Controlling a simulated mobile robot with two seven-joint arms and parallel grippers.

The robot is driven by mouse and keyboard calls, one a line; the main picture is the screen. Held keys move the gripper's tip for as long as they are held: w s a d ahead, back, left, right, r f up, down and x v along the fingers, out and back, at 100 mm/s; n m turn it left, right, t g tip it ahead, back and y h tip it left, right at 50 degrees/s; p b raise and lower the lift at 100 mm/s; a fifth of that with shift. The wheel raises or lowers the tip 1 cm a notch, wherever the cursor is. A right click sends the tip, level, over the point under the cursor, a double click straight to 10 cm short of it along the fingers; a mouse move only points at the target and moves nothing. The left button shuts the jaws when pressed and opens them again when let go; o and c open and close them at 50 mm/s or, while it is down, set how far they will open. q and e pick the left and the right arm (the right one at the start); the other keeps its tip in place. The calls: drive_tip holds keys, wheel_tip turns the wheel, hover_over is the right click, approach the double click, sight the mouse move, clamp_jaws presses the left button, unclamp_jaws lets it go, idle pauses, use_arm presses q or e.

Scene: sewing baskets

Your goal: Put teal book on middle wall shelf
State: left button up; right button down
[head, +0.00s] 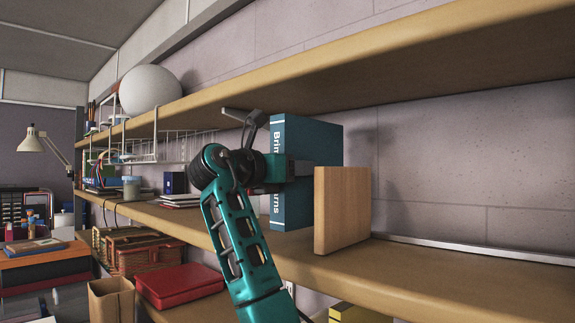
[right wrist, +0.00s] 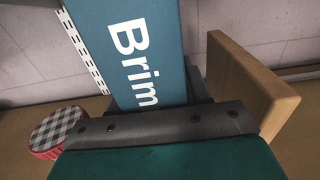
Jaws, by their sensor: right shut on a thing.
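The teal book (head: 325,142) stands upright at the middle wall shelf (head: 430,275), its spine with white lettering facing me. My right gripper (head: 278,168) is shut on the book across its spine. In the right wrist view the book (right wrist: 130,45) rises from between the jaws of my right gripper (right wrist: 160,115). Its lower end seems at the shelf board in the head view, but I cannot tell whether it touches. A wooden block (head: 342,210) stands on the shelf just right of the book. My left gripper is not in view.
The upper shelf (head: 370,60) runs close above the book. A round checkered-top tin (right wrist: 58,130) sits left of the gripper in the right wrist view. Small books (head: 182,200) lie further left. The shelf right of the block is clear. A red box (head: 178,285) is below.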

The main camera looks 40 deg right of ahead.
drive_tip(key=shift+f, duration=1.35)
drive_tip(key=c, duration=0.5)
unclamp_jaws()
drive_tip(key=shift+f, duration=0.1)
drive_tip(key=shift+a, duration=0.15)
drive_tip(key=s+a+b, duration=0.1)
drive_tip(key=a, duration=1.1)
